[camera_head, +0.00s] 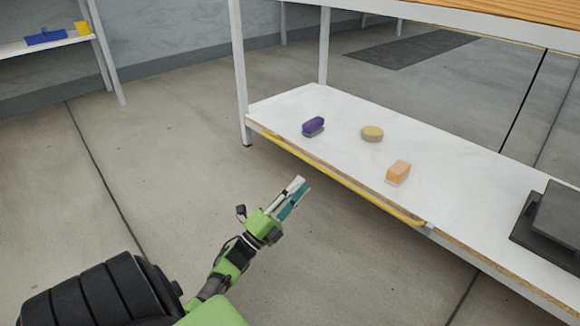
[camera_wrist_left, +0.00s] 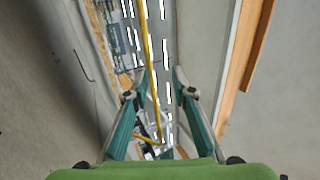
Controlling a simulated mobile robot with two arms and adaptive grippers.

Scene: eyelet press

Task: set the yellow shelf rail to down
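The yellow shelf rail (camera_head: 350,183) runs along the front edge of the white lower shelf of the bench. In the left wrist view the rail (camera_wrist_left: 149,58) is a thin yellow bar that runs lengthwise between my finger directions and bends near its lower end. My left gripper (camera_head: 302,185) is in front of the shelf, with a visible gap to the rail in the head view. Its teal fingers (camera_wrist_left: 158,80) stand apart with nothing seen held between them. Whether a finger touches the rail is not clear. My right gripper is not in view.
On the lower shelf (camera_head: 290,105) stand a purple brush-like block (camera_head: 313,125), a round yellow item (camera_head: 372,133) and an orange block (camera_head: 398,172). A dark machine (camera_head: 555,222) sits at the right. A side shelf (camera_head: 45,45) stands at far left. The floor before the bench is clear.

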